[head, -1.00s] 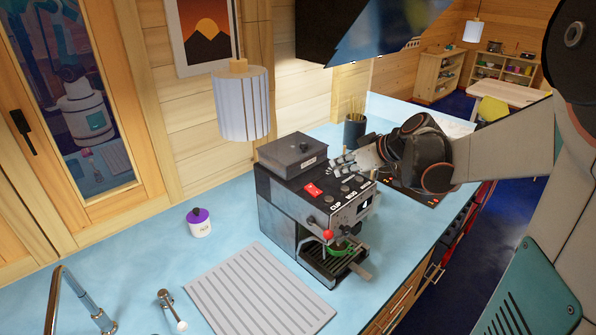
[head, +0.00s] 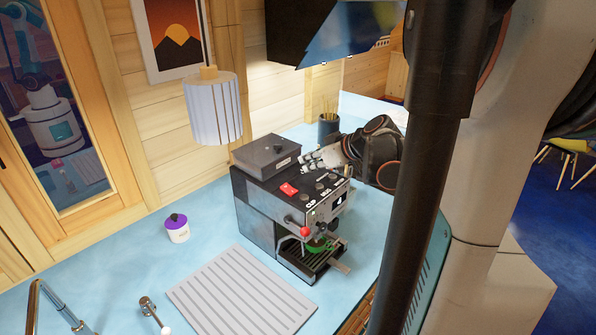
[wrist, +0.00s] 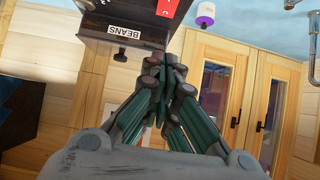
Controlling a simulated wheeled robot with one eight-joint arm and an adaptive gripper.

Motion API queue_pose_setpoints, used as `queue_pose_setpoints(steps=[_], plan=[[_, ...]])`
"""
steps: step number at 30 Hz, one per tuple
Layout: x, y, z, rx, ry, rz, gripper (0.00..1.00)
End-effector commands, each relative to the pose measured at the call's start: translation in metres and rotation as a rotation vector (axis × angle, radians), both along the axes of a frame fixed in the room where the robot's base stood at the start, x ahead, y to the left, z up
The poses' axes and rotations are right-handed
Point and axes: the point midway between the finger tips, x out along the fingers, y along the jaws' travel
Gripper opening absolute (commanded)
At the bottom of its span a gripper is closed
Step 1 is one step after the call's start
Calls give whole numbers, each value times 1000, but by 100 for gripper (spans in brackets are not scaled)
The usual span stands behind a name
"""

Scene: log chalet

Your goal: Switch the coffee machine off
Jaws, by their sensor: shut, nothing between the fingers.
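The coffee machine (head: 256,222) stands on the blue counter, dark on top with silver sides. A red rocker switch (head: 289,189) is on its top front panel, beside several round knobs. I cannot tell which way the switch is tipped. The red switch also shows at the top edge of the wrist view (wrist: 166,7). My gripper (head: 306,162) is shut and empty, just behind and right of the switch, over or close to the machine's top. In the wrist view my fingertips (wrist: 164,66) are together, near the bean box with its "BEANS" label (wrist: 123,54).
A grey-lidded bean box (head: 266,154) sits on the machine's back. A hanging lamp (head: 213,110) is left of it. A purple-lidded jar (head: 177,230) and a ribbed mat (head: 238,290) lie on the counter. A dark utensil pot (head: 328,127) stands behind my gripper.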

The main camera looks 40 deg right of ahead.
Motion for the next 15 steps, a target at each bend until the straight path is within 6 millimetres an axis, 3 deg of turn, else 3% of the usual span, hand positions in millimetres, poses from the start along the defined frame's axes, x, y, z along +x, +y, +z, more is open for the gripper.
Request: queue_pose_setpoints(steps=[15], plan=[[72,11,-52,0,0,4,0]])
